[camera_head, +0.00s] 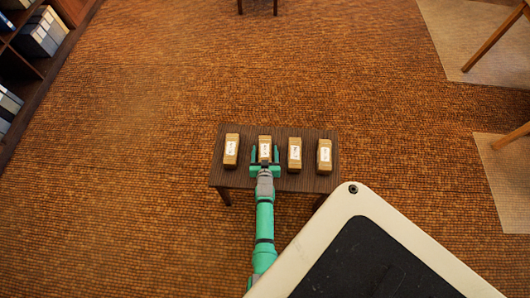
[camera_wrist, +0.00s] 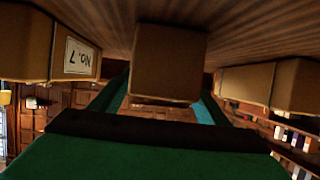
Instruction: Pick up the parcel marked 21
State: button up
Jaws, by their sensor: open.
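Several brown parcels with white labels lie in a row on a small dark table (camera_head: 281,132). My gripper (camera_head: 265,154) is open over the second parcel from the left (camera_head: 265,142), with one green finger on each side of it. The wrist view, which looks upside down, shows this parcel (camera_wrist: 170,60) ahead of the fingers, its label hidden. I cannot tell whether the fingers touch it. The other parcels are the leftmost (camera_head: 231,158), the third (camera_head: 295,163) and the rightmost (camera_head: 325,164). Their marks are too small to read in the head view.
In the wrist view, a neighbouring parcel at left (camera_wrist: 40,45) has a label that seems to read "No. 7", and another parcel (camera_wrist: 290,85) is at right. The gaps between parcels are narrow. A shelf (camera_head: 35,70) stands far left. Carpet around the table is clear.

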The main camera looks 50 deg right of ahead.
dwell(0.4)
jog(key=c, duration=1.5)
jog(key=shift+r, duration=0.15)
